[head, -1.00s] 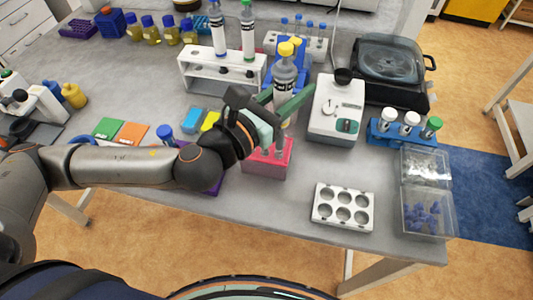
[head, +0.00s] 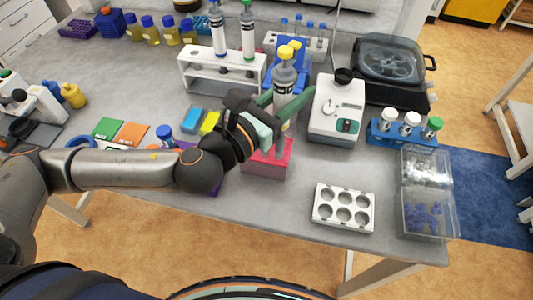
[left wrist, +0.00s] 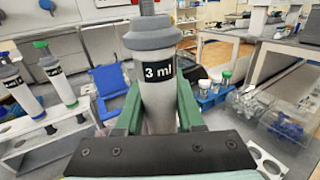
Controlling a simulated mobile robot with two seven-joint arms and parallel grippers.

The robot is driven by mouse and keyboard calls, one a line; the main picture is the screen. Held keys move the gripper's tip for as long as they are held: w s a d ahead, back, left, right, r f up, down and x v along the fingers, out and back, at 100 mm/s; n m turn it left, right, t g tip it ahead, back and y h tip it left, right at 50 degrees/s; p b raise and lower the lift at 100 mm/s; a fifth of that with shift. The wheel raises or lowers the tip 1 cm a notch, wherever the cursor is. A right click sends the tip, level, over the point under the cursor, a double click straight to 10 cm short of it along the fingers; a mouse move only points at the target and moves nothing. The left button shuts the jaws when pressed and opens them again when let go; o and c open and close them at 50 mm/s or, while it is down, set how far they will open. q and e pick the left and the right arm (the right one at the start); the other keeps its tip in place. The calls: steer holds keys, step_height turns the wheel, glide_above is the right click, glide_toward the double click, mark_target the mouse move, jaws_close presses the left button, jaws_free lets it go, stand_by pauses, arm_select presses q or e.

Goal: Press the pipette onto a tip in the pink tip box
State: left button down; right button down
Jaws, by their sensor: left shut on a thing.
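The pipette (head: 285,75) is grey with a yellow top and a black label band. It stands roughly upright, and its label reads 3 ml in the left wrist view (left wrist: 158,75). My left gripper (head: 287,103) is shut on its body with green fingers, one on each side. The pink tip box (head: 265,167) is on the table right below the gripper, near the front edge. The gripper and forearm hide part of the box. The pipette's lower end is hard to make out there, so I cannot tell whether it touches a tip. My right gripper is not in view.
A white rack (head: 205,80) with two more pipettes stands behind left. A white device (head: 336,112) is close on the right. A white six-hole holder (head: 343,208) and clear boxes (head: 428,213) lie to the front right.

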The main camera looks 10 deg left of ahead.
arm_select(q)
steer(key=shift+f, duration=0.55)
stand_by(0.9)
